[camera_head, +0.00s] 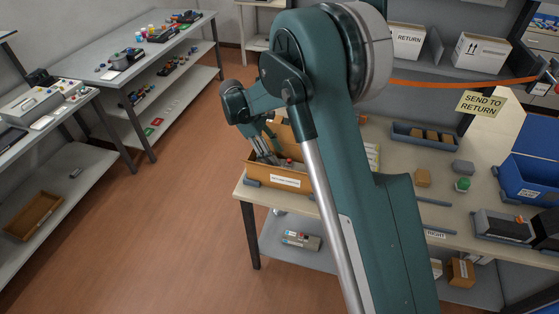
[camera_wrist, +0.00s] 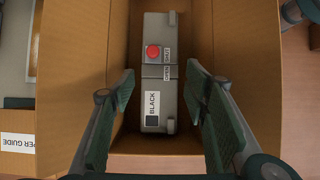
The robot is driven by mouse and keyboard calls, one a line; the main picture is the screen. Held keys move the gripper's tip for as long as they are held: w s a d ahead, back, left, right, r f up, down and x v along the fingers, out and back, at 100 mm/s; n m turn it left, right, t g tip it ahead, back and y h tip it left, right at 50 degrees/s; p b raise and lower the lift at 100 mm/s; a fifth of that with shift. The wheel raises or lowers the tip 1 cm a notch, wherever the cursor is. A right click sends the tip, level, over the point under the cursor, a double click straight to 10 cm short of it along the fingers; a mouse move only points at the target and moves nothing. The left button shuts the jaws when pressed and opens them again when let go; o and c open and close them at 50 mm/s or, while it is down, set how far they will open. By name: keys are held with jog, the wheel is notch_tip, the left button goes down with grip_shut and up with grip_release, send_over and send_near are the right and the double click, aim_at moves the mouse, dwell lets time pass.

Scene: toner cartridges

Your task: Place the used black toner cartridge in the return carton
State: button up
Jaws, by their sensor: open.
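The black toner cartridge (camera_wrist: 158,60) is a grey block with a red knob and a "BLACK" label. In the wrist view it lies inside the open brown carton (camera_wrist: 72,70), between the carton walls. My gripper (camera_wrist: 158,82) is open, with one finger on each side of the cartridge and a visible gap at both sides. In the head view the carton (camera_head: 262,176) stands at the left end of the worktable, with a white label on its front whose words are hard to read. My gripper (camera_head: 268,152) reaches down into it. The carton walls and my arm hide most of the cartridge there.
On the worktable (camera_head: 440,209) to the right are a blue-grey tray (camera_head: 395,132) of brown blocks, small loose blocks, a blue bin (camera_head: 530,178) and a dark device (camera_head: 503,226). Floor is clear on the left.

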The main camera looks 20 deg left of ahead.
jog(key=shift+v, duration=3)
jog(key=shift+d, duration=0.1)
jog(key=s+d+r+m+t+y, duration=0.1)
jog(key=s+d+r+m, duration=0.1)
jog(key=d+r, duration=0.65)
jog(key=s+d+r+m+y, duration=0.25)
jog(key=d+r, duration=0.25)
jog(key=d, duration=0.6)
jog(key=s+d+r+m+t+y, duration=0.1)
jog(key=s+d+r+m, duration=0.2)
jog(key=d+r, duration=0.5)
jog(key=s+d+f+m+t, duration=0.1)
jog(key=s+d+m, duration=0.4)
jog(key=s+d, duration=0.6)
jog(key=s+d+f+m+t+y, duration=0.1)
jog(key=s+d+m+t, duration=0.3)
jog(key=s+d, duration=0.6)
jog(key=s+f+m, duration=0.1)
jog(key=s, duration=0.1)
jog(key=shift+s+d, duration=0.35)
jog(key=shift+d, duration=0.05)
